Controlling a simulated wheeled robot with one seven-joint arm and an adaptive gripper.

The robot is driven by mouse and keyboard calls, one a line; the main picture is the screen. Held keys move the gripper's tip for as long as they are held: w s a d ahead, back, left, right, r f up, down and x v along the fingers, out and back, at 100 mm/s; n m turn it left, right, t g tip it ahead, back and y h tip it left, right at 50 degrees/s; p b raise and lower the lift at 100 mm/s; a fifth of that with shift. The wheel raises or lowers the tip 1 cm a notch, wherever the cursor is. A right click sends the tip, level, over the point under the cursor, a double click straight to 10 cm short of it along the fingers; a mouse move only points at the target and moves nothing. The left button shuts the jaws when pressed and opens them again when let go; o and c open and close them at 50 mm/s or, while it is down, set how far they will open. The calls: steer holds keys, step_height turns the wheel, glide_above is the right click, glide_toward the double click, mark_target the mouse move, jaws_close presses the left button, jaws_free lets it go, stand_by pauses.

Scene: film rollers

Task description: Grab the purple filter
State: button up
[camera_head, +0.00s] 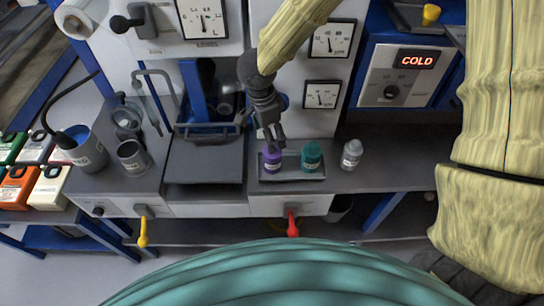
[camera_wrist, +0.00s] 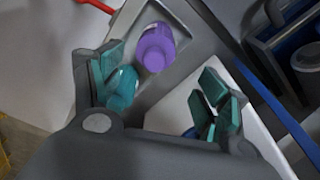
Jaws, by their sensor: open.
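The purple filter (camera_head: 272,158) is a small bottle-like cylinder standing in a shallow grey tray (camera_head: 296,178) on the bench. A teal bottle (camera_head: 311,156) stands to its right in the same tray. My gripper (camera_head: 273,140) is just above and behind the purple filter in the head view, its fingers pointing down. In the wrist view, my gripper (camera_wrist: 158,88) is open, with the purple filter (camera_wrist: 156,48) beyond the gap between the fingers. The teal bottle (camera_wrist: 121,88) shows close beside the left finger; I cannot tell whether they touch.
A white-grey bottle (camera_head: 352,154) stands on the bench right of the tray. A dark flat plate (camera_head: 205,158) lies to the left, with metal cups (camera_head: 132,156) farther left. A red lever (camera_head: 292,224) hangs at the front edge. Bench right of the white-grey bottle is clear.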

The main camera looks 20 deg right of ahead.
mark_target(272, 157)
steer(key=shift+s+d+f, duration=0.15)
steer(key=shift+f, duration=0.15)
steer(key=shift+s+d+f+p, duration=0.1)
steer(key=shift+f+p, duration=0.2)
steer(key=shift+f, duration=0.85)
steer(key=shift+s+d+f+p, duration=0.1)
steer(key=shift+f+p, duration=0.2)
steer(key=shift+f, duration=0.85)
steer(key=c, duration=1.4)
